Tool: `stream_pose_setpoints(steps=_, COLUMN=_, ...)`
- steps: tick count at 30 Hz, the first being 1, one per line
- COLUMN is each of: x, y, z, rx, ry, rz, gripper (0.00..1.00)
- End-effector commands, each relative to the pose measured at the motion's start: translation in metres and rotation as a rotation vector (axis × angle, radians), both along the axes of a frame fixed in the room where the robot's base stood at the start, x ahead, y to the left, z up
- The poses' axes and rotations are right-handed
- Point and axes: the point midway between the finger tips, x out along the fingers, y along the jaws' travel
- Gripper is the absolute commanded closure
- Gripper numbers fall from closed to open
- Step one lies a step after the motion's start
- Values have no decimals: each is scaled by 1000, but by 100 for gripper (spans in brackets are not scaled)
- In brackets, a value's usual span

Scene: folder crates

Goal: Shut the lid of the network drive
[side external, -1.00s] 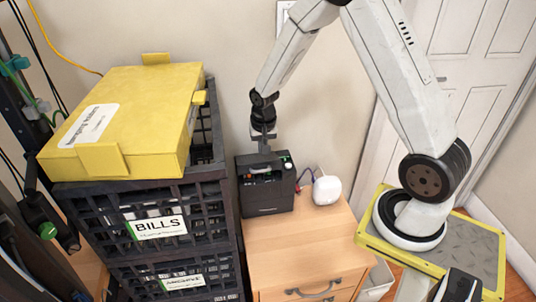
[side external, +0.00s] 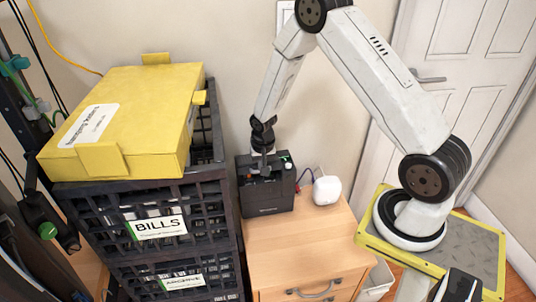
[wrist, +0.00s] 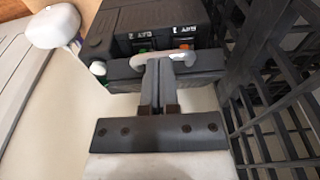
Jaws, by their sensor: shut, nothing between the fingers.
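The network drive (side external: 268,199) is a black box on the wooden cabinet. Its top is open, with coloured tabs and bay labels showing inside; the drive also shows in the wrist view (wrist: 145,18). The dark lid (wrist: 207,76) stands raised along the drive's wall side. My gripper (side external: 264,170) points down at the raised lid. In the wrist view its shut fingers (wrist: 156,72) overlap the lid's middle, with nothing between them. I cannot tell whether they touch it.
A black crate (side external: 185,205) labelled BILLS stands close on the left, with a yellow folder box (side external: 135,105) on top. A white rounded device (side external: 327,190) sits right of the drive. The cabinet top (side external: 300,235) is clear in front.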

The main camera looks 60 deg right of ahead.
Motion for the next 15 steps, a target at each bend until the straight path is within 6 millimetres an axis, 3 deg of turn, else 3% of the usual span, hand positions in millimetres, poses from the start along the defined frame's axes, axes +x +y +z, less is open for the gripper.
stream_pose_setpoints(steps=9, x=-1, y=1, z=-2, rx=1, ry=1, rz=0, gripper=100)
stream_pose_setpoints(steps=15, x=-7, y=7, z=-20, rx=1, ry=4, rz=2, gripper=100)
